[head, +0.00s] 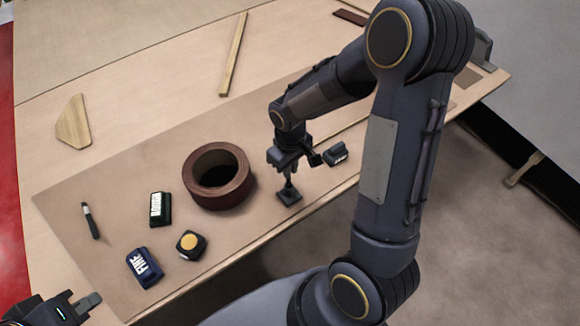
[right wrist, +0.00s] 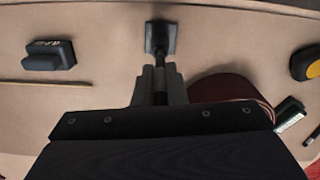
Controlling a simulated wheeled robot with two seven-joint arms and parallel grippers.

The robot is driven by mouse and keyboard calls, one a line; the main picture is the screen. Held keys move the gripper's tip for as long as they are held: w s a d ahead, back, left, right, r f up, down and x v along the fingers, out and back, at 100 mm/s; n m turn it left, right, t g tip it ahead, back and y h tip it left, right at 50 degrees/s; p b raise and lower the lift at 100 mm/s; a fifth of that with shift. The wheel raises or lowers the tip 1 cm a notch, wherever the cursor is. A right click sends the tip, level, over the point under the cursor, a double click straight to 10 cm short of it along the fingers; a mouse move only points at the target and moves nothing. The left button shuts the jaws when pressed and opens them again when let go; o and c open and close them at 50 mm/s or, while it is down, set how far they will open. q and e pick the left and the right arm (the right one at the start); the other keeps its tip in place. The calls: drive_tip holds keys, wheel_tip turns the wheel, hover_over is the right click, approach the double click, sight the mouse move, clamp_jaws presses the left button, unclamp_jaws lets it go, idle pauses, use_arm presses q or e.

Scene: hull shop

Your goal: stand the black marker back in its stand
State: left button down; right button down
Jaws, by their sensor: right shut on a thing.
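My right gripper (head: 288,174) is shut on a slim black upright thing, which I take to be the black marker (right wrist: 160,88). Its fingers cover much of it. Directly below is a small black stand (head: 289,196) with a square base on the mat; the stand also shows in the right wrist view (right wrist: 160,38). The marker's lower end lines up with the stand and appears to meet it; how deep it sits I cannot tell. My left gripper (head: 82,306) is at the bottom left corner, partly cut off, far from the stand.
A brown tape roll (head: 218,176) stands just left of the stand, and a dark block (head: 335,154) to its right. Further left are a green-black block (head: 160,209), a blue block (head: 145,267), a yellow-faced tape measure (head: 191,244) and a slim dark tool (head: 91,221).

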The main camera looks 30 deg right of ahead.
drive_tip(key=shift+f+b, duration=1.45)
drive_tip(key=shift+b, duration=0.05)
idle(2.6)
drive_tip(key=c, duration=1.4)
unclamp_jaws()
wheel_tip(320, 180, up, 8)
drive_tip(key=shift+f, duration=0.1)
